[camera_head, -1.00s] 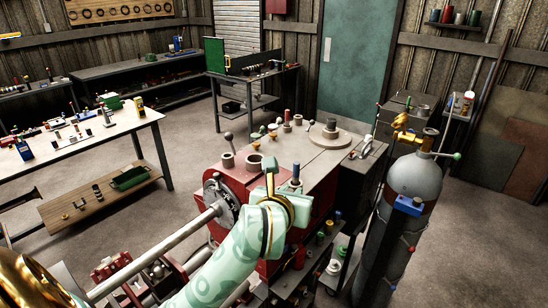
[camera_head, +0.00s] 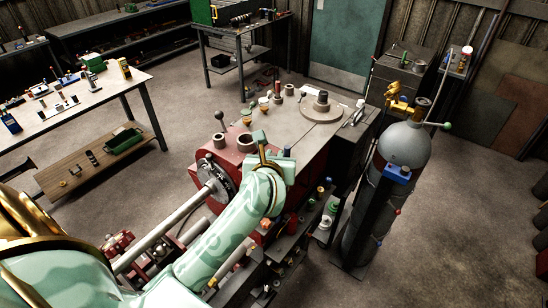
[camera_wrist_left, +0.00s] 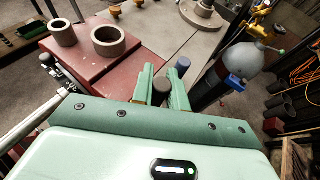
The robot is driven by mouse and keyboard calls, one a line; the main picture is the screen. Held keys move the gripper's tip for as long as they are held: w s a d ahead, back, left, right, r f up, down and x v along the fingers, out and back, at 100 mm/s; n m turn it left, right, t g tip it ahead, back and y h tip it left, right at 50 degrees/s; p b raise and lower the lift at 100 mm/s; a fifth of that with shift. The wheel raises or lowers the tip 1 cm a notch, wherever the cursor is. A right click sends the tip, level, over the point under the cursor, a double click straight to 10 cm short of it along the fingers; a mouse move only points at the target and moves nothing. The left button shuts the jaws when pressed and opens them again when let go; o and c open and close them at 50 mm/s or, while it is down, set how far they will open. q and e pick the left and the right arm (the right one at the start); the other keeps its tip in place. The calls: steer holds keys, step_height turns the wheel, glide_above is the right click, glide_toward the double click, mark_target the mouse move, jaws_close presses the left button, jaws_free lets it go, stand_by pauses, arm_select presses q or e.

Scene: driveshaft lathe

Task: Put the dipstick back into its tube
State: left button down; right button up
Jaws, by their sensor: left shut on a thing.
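My left gripper (camera_head: 266,143) is over the near right corner of the red lathe headstock (camera_head: 236,160). In the left wrist view its two green fingers (camera_wrist_left: 162,90) are close together around a short dark grey cylinder, which looks like the dipstick's top (camera_wrist_left: 162,84). The rest of the dipstick is hidden behind the fingers and hand. A blue-grey capped post (camera_wrist_left: 182,64) stands just beyond the right finger, apart from the dark cylinder. I cannot make out the dipstick's tube, nor whether the dipstick's lower end is in anything. My right gripper is not in view.
Two grey open rings (camera_wrist_left: 108,40) stand on the headstock, left of the fingers. A round stepped disc (camera_head: 321,107) sits on the grey top behind. A grey gas cylinder (camera_head: 403,146) stands to the right. A workbench (camera_head: 75,112) is at left, with open floor between.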

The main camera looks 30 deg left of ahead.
arm_select(q)
steer(key=shift+f, duration=0.15)
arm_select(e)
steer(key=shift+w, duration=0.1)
arm_select(q)
steer(key=shift+f, duration=0.1)
steer(key=shift+f, duration=0.15)
steer(key=c, duration=1.4)
jaws_free()
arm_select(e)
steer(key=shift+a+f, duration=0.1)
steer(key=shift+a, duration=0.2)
arm_select(q)
steer(key=shift+r, duration=0.3)
steer(key=shift+s+d, duration=0.15)
steer(key=shift+s, duration=0.25)
steer(key=b+v, duration=0.1)
steer(key=v, duration=1)
steer(key=shift+s+d+r, duration=0.1)
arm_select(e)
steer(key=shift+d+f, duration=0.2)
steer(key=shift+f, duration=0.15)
